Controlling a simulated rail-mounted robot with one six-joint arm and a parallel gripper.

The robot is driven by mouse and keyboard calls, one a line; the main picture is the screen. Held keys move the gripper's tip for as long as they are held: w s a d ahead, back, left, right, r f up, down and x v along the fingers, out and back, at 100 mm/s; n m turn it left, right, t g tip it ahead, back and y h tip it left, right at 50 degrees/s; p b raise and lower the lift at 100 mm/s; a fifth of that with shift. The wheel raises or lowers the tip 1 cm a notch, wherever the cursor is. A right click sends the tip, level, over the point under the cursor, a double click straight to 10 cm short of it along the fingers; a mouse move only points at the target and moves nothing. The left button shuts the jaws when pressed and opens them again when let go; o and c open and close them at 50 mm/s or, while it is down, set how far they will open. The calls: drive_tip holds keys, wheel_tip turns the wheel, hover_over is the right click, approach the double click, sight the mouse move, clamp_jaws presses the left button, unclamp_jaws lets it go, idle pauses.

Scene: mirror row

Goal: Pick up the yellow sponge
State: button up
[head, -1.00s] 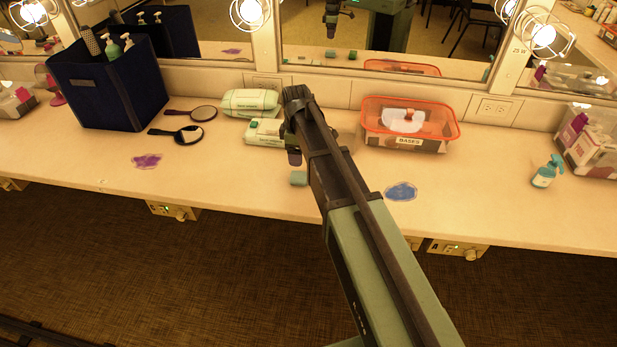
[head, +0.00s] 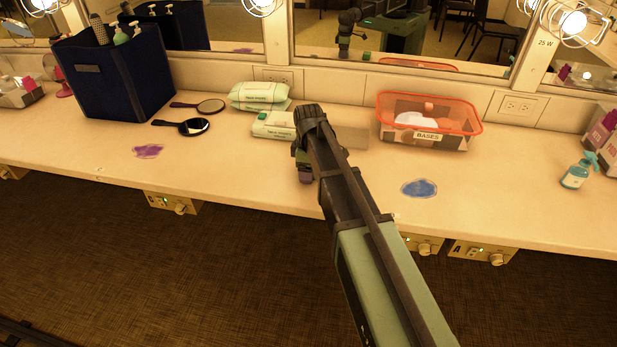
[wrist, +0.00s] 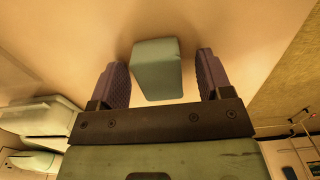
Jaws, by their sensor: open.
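In the wrist view a plain teal-green block (wrist: 157,70), sponge-like, sits on the counter between the two purple fingers of my gripper (wrist: 161,60). The fingers are open, with a gap on each side of the block. In the head view my gripper (head: 305,176) is low over the counter near its front edge, and the block is hidden behind it. No clearly yellow sponge shows. A pale tan block (head: 353,137) stands behind my arm, partly covered by it; I cannot tell what it is.
Wipe packs (head: 262,96) lie behind my gripper. An orange-rimmed basket (head: 431,139) stands to the right. A blue stain (head: 419,188) marks the counter in front of it. Two hand mirrors (head: 193,127) and a navy bin (head: 120,85) are at left. Mirrors line the back.

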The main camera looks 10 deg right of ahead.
drive_tip(key=c, duration=1.1)
drive_tip(key=shift+o, duration=0.2)
drive_tip(key=shift+r, duration=0.15)
wheel_tip(320, 180, up, 20)
drive_tip(key=p, duration=2)
